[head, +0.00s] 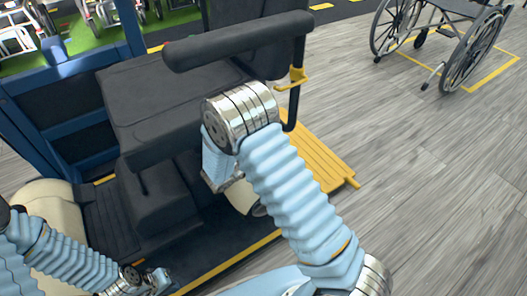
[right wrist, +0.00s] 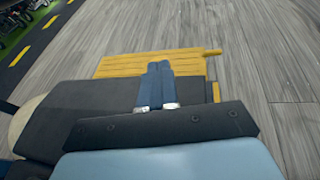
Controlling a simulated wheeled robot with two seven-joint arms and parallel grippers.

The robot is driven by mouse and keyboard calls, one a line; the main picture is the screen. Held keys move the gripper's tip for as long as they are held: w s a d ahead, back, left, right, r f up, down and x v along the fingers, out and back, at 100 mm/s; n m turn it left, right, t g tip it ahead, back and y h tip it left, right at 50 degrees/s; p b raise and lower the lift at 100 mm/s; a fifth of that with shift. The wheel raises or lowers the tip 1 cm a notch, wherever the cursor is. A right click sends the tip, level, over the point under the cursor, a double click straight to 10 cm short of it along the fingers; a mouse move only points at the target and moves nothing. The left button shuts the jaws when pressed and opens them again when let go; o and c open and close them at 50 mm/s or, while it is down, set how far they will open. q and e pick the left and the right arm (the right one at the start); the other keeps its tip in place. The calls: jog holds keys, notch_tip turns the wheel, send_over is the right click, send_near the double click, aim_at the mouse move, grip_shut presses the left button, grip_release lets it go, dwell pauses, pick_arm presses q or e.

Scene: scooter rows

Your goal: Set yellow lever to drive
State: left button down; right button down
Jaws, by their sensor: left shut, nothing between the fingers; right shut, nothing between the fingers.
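A small yellow lever (head: 296,78) sits on the black post below the armrest of a dark scooter seat (head: 160,90) in the head view. My right gripper (right wrist: 158,70) is shut and empty in the right wrist view, its blue fingers together over the dark surface and the near edge of a yellow ridged plate. In the head view my right arm bends over the scooter, and its wrist hides part of the seat side and post. My left gripper (head: 152,280) is shut and empty low at the left, near the dark scooter floor.
The yellow ridged plate (head: 318,160) juts out right of the scooter, with a short yellow peg at its corner. A blue frame (head: 75,130) stands at the left. A wheelchair (head: 440,35) stands at the top right. Grey wood floor is clear at the right.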

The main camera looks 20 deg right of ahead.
jog(key=shift+w+d+r, duration=0.1)
jog(key=shift+d+r, duration=0.05)
jog(key=shift+d, duration=0.45)
jog(key=shift+w+d+r, duration=0.1)
jog(key=shift+d, duration=0.5)
jog(key=shift+d+r, duration=0.1)
jog(key=shift+d, duration=0.05)
jog(key=v, duration=1.4)
jog(key=shift+p, duration=0.45)
